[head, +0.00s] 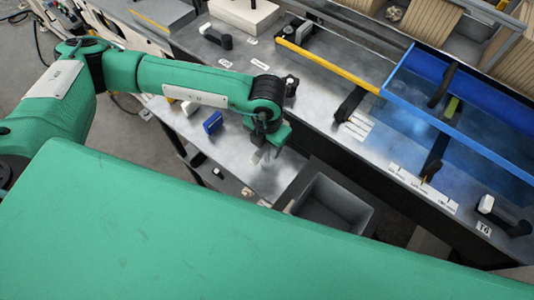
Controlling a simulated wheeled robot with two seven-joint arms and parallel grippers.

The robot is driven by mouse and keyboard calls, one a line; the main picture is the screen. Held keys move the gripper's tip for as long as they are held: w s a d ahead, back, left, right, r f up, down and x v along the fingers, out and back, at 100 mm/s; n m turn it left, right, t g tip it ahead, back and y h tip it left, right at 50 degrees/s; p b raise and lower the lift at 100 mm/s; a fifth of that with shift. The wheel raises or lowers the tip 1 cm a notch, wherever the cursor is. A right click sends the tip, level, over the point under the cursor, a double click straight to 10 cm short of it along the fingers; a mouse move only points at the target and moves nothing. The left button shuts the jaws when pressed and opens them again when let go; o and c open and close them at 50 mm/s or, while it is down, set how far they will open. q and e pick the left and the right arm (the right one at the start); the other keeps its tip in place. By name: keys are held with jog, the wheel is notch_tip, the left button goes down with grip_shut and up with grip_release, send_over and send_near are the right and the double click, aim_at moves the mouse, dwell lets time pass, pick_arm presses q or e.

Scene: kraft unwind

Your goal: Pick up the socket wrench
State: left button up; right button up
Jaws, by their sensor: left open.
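My left arm reaches in from the left, and my left gripper (267,152) hangs above the lower metal shelf (238,172), left of the grey bin. It points down and is open. A small pale shape shows beside its fingers; I cannot tell whether it is a finger or an object. I cannot make out a socket wrench for certain; the gripper, arm or my green body may hide it. My right gripper is not in view.
A blue block (212,122) and a white piece (190,107) lie on the shelf left of the gripper. A grey bin (333,204) stands to the right. Behind are the machine's metal bench (330,88), a yellow bar (328,64) and a blue-framed transparent guard (465,115).

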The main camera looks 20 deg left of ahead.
pick_arm(q)
jog(key=shift+f, duration=0.15)
grip_shut()
